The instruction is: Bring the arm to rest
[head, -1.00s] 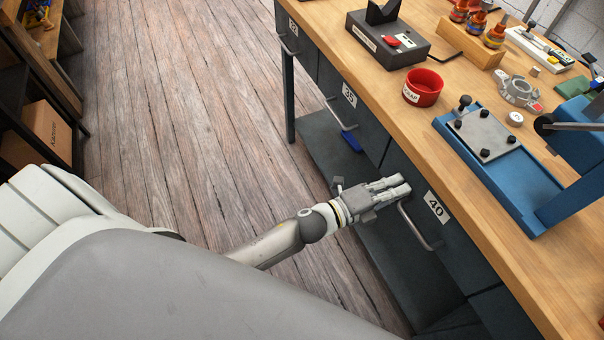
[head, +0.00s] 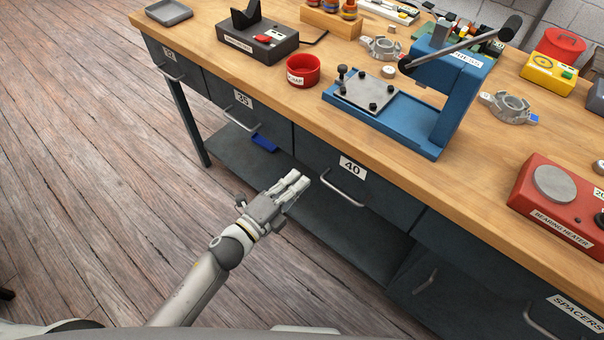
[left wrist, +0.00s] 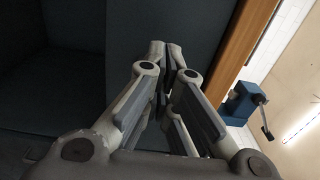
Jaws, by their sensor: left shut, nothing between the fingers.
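My left gripper (head: 297,181) is in the head view, in front of the workbench and below the level of its top. Its fingers are together and hold nothing. They point toward the handle (head: 343,188) of the drawer labelled 40 (head: 352,166), with a gap that is hard to judge. In the left wrist view the left gripper's fingers (left wrist: 172,50) are also close together, before dark drawer fronts. My right gripper is in no view.
The wooden bench top (head: 290,102) carries a blue press (head: 400,120), a red scrap cup (head: 303,71), a black tester box (head: 258,42) and a red bearing heater (head: 562,200). A lower shelf (head: 240,165) holds a blue item (head: 264,142). The plank floor (head: 90,170) at left is clear.

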